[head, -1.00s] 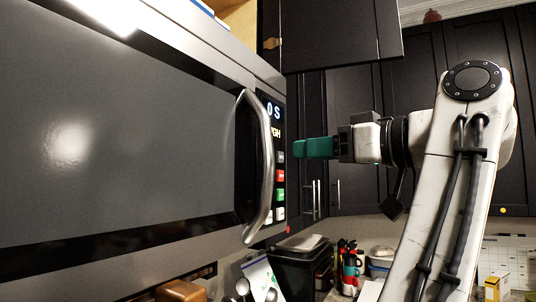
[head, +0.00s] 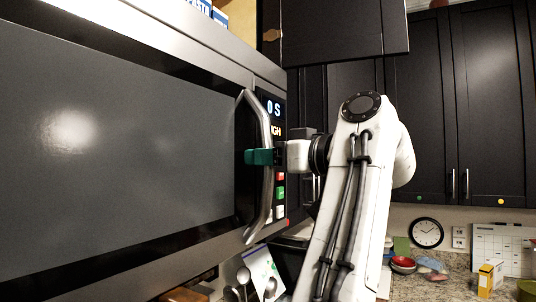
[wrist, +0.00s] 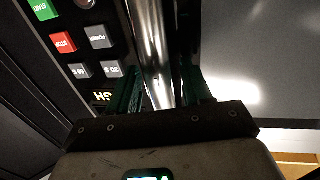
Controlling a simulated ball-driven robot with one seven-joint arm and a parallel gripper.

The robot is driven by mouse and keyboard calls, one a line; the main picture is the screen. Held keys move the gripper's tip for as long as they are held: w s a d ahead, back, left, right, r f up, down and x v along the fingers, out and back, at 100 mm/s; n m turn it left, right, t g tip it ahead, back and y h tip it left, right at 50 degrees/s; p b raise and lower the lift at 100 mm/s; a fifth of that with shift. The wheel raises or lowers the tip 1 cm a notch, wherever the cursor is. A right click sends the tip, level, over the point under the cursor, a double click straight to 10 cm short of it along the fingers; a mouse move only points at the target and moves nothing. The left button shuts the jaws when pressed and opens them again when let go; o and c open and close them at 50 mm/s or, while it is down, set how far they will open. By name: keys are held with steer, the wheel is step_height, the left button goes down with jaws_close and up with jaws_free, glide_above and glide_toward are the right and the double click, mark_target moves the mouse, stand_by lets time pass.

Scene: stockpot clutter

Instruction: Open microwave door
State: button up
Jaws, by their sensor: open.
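The microwave door (head: 110,160) is a wide dark glass panel in a steel frame, shut, filling the left of the head view. Its curved steel handle (head: 267,200) runs upright along the door's right edge. My gripper (head: 256,157) is at the handle's middle, its green finger crossing in front of the bar. In the wrist view the bright handle (wrist: 152,45) runs between the two green fingers of my gripper (wrist: 165,90). The jaws are open around the bar, and I cannot tell whether either finger touches it.
The control panel (head: 279,190) with coloured buttons is right of the handle. An open dark cabinet door (head: 345,35) hangs above.

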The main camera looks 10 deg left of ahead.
jaws_close()
stand_by(0.3)
stand_by(0.3)
